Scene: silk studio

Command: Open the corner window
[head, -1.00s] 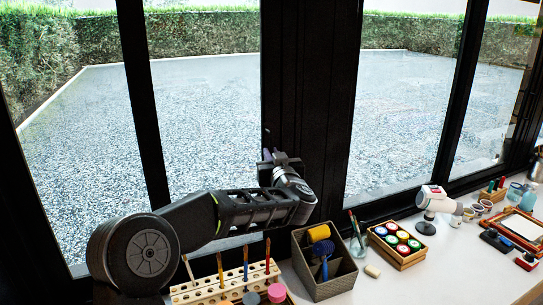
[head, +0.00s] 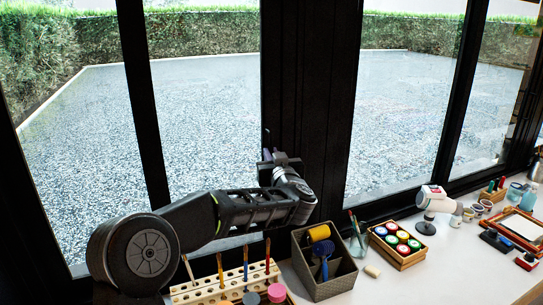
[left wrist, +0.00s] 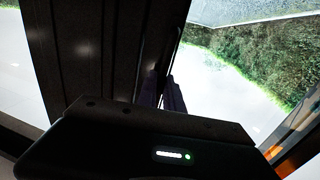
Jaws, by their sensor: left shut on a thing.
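The corner window has tall dark frames around large glass panes (head: 205,110), with a wide black corner post (head: 308,90) between panes. My left gripper (head: 268,156) is at the left side of this post, by the edge of the pane's frame. In the left wrist view my left gripper's fingers (left wrist: 166,92) are close together against a dark upright of the window. They are shut on a thin dark part there, likely the window handle, which the gripper mostly hides. I cannot make out a gap between sash and frame. My right gripper is not in view.
A white worktop (head: 425,275) runs below the window. On it stand a wooden rack with brushes (head: 225,287), a grey box with rollers (head: 325,275), a tray of colour jars (head: 397,245) and a white hair-dryer-like tool (head: 437,200).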

